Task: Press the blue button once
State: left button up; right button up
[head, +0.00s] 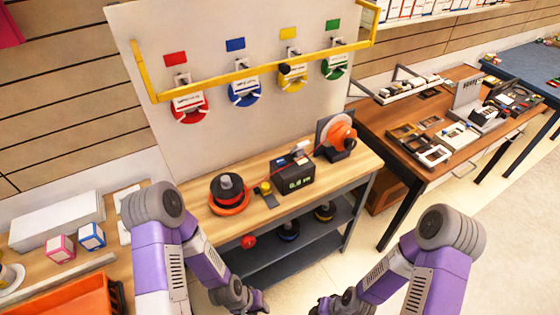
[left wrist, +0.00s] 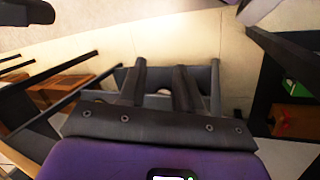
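A white upright board holds a row of coloured round parts with white labels, each below a coloured square. The blue round part (head: 244,92) sits second from the left, under a blue square (head: 235,44); I cannot tell which of the two is the button. My left gripper (head: 258,303) is low, in front of the workbench and well apart from the board. In the left wrist view its fingers (left wrist: 160,88) are spread with a gap and nothing held between them. My right gripper (head: 321,307) is low at the bottom edge; its fingers are too small to read.
A yellow rail (head: 260,68) crosses the board in front of the round parts. The wooden workbench (head: 262,218) below carries an orange-ringed spool (head: 229,192), a black box (head: 293,175) and an orange reel (head: 338,134). A brown desk (head: 385,118) stands to the right.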

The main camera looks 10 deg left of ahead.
pick_arm(q)
grip_shut()
dwell(1.5)
